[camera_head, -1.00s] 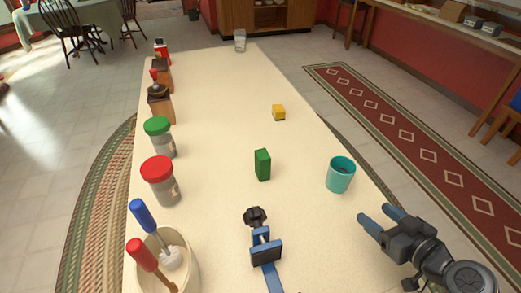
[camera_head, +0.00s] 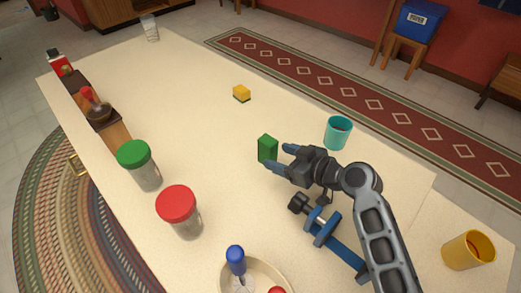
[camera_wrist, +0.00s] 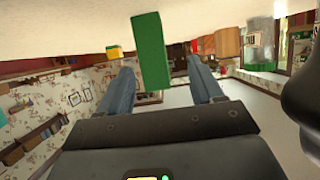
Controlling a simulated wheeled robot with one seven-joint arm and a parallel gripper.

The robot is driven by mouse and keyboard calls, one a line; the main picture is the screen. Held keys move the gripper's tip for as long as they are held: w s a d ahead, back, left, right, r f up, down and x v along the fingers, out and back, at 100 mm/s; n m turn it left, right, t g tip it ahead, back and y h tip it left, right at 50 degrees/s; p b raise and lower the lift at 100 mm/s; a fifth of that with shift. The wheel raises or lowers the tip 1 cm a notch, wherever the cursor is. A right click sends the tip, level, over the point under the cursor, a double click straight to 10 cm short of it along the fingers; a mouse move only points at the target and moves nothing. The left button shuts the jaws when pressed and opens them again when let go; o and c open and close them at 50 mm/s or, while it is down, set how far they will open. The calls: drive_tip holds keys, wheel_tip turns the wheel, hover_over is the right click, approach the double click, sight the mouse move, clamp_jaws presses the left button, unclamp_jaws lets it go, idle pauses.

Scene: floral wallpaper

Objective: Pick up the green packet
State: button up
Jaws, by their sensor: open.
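The green packet (camera_head: 267,149) stands upright on the cream tabletop (camera_head: 200,120), near the middle of the head view. My gripper (camera_head: 284,159) is right beside it, on its right side, with its blue fingers pointing left toward it. In the wrist view the green packet (camera_wrist: 151,50) hangs in the upper middle, in line with the gap between the two spread fingers of my gripper (camera_wrist: 162,72). The fingers are apart and hold nothing. Whether the packet is fully between the fingertips is hard to tell.
A teal cup (camera_head: 337,134) stands just behind my gripper, and a blue clamp-like tool (camera_head: 335,235) lies in front of it. A yellow block (camera_head: 241,93) sits farther back. Jars with green (camera_head: 134,153) and red (camera_head: 177,203) lids stand at left. A yellow cup (camera_head: 466,250) is at right.

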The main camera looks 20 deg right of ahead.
sight(275, 151)
drive_tip(key=x, duration=0.1)
drive_tip(key=p+x, duration=0.1)
drive_tip(key=x, duration=0.3)
drive_tip(key=shift+w+d+r, duration=0.2)
drive_tip(key=shift+w+d, duration=0.05)
drive_tip(key=shift+d, duration=0.15)
drive_tip(key=shift+w+a+f, duration=0.2)
drive_tip(key=shift+w+f, duration=0.05)
drive_tip(key=shift+w, duration=0.15)
drive_tip(key=shift+c, duration=0.4)
drive_tip(key=c, duration=1)
drive_tip(key=shift+o, duration=0.2)
drive_tip(key=shift+r, duration=0.1)
